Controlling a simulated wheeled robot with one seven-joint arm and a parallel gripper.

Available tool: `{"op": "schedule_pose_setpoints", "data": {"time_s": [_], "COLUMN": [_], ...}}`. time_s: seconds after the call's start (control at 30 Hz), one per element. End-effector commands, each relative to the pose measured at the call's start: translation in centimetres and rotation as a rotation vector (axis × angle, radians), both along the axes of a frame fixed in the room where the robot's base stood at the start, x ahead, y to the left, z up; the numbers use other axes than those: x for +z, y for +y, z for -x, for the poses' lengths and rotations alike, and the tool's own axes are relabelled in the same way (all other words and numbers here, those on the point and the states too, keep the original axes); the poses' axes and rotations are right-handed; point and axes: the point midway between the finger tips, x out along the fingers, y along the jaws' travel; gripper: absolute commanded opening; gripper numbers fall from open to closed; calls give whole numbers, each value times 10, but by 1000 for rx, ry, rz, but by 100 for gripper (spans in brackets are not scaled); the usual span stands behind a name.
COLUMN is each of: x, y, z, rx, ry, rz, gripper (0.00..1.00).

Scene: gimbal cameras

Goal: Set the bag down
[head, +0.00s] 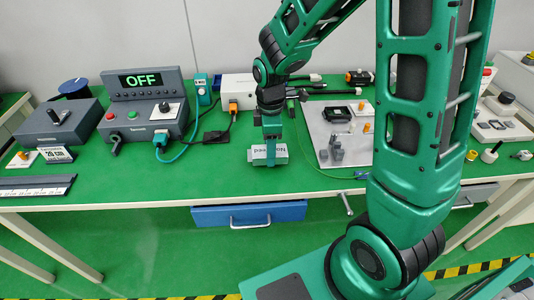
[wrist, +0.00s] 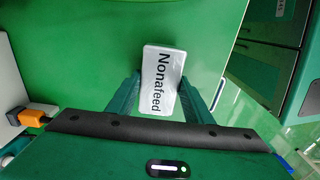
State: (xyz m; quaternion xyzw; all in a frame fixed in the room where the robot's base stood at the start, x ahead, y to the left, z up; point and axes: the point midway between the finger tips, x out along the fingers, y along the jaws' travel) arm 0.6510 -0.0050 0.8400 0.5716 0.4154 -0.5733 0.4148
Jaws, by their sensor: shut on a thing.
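The bag is a small pale grey packet (head: 258,156) printed "Nonafeed", in the middle of the green bench area in the head view. In the wrist view the bag (wrist: 162,65) sits between my two green fingers with its printed face toward the camera. My gripper (head: 269,160) points down and is shut on the bag. The bag is over the bench top (head: 215,172), near its front edge. I cannot tell whether its underside touches the surface.
A control box (head: 146,108) showing "OFF" stands at the left with cables. A grey plate (head: 345,140) with small parts lies just right of the bag. A blue drawer (head: 290,212) is below the front edge. The bench left of the bag is clear.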

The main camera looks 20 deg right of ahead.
Motion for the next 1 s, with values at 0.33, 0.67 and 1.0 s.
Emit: {"op": "schedule_pose_setpoints", "data": {"time_s": [0.33, 0.67, 1.0], "x": [-19, -21, -15], "y": [0, 1, 1], "z": [0, 0, -1], "rx": [0, 0, 1], "ry": [0, 0, -2], "rz": [0, 0, 0], "gripper": [24, 65, 65]}}
